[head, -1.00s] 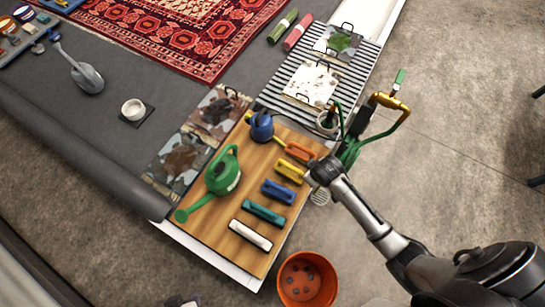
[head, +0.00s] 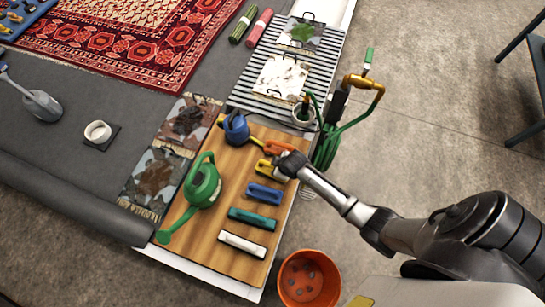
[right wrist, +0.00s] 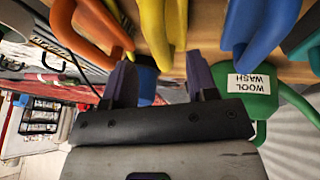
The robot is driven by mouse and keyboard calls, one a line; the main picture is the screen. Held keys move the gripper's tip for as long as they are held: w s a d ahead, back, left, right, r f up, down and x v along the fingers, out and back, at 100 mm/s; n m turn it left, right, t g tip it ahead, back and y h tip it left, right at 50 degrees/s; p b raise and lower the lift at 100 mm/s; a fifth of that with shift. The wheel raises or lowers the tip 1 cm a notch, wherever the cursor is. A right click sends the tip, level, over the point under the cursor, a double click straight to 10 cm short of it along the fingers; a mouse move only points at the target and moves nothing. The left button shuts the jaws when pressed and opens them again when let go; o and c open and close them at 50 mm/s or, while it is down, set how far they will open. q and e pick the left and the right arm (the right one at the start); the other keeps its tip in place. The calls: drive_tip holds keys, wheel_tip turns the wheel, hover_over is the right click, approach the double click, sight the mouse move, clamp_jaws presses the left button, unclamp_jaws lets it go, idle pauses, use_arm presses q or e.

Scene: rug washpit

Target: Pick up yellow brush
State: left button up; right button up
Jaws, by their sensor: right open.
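The yellow brush (head: 266,169) lies on the wooden board (head: 222,222), between the orange brush (head: 281,148) and the blue brush (head: 264,194). My right gripper (head: 287,165) is over the right end of the yellow brush and hides part of it. In the right wrist view my right gripper (right wrist: 160,78) is open, its two dark fingers apart. The yellow brush (right wrist: 164,28) shows ahead, in line with the gap between the fingers. I cannot tell whether the fingers touch it. My left gripper is not in view.
A teal brush (head: 253,219) and a white brush (head: 242,244) lie nearer on the board. A green watering can (head: 202,185) and a blue can (head: 236,130) stand to the left.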

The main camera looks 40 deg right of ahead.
drive_tip(key=shift+b+x, duration=0.75)
drive_tip(key=shift+x, duration=0.2)
drive_tip(key=b+x, duration=0.2)
drive_tip(key=x, duration=0.1)
drive_tip(key=shift+s, duration=0.1)
drive_tip(key=shift+w+f+b, duration=0.25)
drive_tip(key=shift+b, duration=0.15)
clamp_jaws()
